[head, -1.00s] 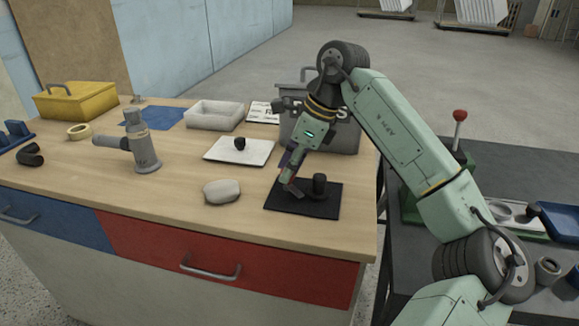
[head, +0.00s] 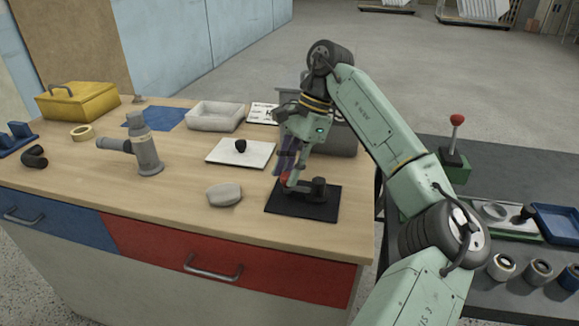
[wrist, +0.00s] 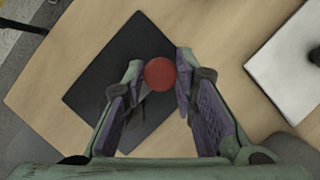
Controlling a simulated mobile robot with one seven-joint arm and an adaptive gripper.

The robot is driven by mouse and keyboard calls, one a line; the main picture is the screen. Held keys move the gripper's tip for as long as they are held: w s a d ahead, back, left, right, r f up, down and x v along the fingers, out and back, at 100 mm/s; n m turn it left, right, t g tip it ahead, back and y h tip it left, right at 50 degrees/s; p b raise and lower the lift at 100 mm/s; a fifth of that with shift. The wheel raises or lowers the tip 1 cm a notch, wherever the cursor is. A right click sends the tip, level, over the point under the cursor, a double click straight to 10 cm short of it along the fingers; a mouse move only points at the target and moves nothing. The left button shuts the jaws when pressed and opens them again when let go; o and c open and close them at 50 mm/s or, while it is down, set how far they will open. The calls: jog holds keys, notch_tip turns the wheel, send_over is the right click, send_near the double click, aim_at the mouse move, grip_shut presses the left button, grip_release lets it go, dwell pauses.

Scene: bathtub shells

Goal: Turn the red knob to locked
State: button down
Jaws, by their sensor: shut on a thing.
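The red knob (wrist: 159,73) shows as a round red disc between my fingertips in the wrist view. In the head view a bit of the red knob (head: 285,178) shows just below the fingers. It is above a black plate (head: 290,208) on the wooden bench, beside a short black post (head: 318,186); the plate also shows in the wrist view (wrist: 100,62). My gripper (head: 287,172) points down over the plate's left part, its fingers (wrist: 160,85) closed on the red knob's sides. The fingers hide the knob's lower part, and no locked mark can be made out.
A grey stone-like lump (head: 224,195) lies left of the plate. A white board (head: 225,154) with a black knob (head: 241,146) lies behind it. A grey bin stands behind my gripper. A red-topped lever (head: 457,120) stands on the dark table at right.

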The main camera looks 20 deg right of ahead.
dwell(0.3)
jog(key=c, duration=1.3)
grip_release()
jog(key=v, duration=1.2)
